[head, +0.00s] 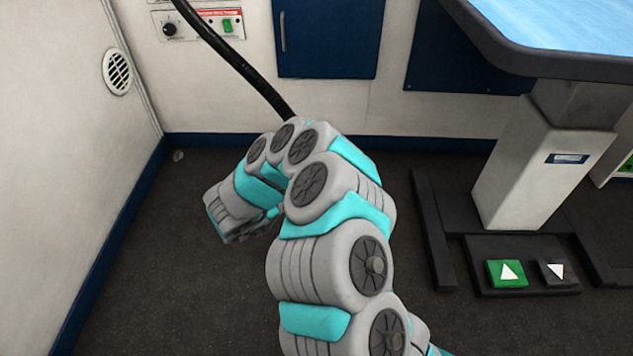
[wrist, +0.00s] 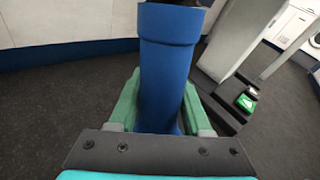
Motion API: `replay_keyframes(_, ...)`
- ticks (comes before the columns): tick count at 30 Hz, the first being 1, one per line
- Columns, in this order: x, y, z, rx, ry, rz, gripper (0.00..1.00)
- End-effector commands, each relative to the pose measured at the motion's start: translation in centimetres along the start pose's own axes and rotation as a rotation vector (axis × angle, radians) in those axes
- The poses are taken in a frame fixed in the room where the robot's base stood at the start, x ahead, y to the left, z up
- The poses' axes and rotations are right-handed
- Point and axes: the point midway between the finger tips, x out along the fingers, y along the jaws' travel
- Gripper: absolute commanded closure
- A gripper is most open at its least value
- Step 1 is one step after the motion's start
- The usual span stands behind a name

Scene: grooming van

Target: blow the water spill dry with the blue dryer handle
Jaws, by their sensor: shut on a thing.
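The blue dryer handle (wrist: 167,70) stands large in the middle of the wrist view. My gripper (wrist: 160,112) is shut on it, with a green finger on each side. In the head view my arm bends over and down to the left, and the handle is hidden behind it. A black hose (head: 240,62) runs from the wall panel down behind my arm. I cannot make out the water spill in either view; part of the dark floor (head: 200,290) is hidden by my arm.
A grooming table (head: 520,165) with a blue top stands at the right. Its foot pedals, one green (head: 507,273), lie in front of its base. A wall vent (head: 117,71) is at the left. The floor at front left is clear.

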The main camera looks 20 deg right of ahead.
Motion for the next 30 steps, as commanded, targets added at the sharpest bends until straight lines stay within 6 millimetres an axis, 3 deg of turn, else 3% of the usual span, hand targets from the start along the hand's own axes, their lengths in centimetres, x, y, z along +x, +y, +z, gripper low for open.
replay_keyframes(30, -2.8, 2.4, 0.1, 0.0, -0.002, 0.0, 1.0)
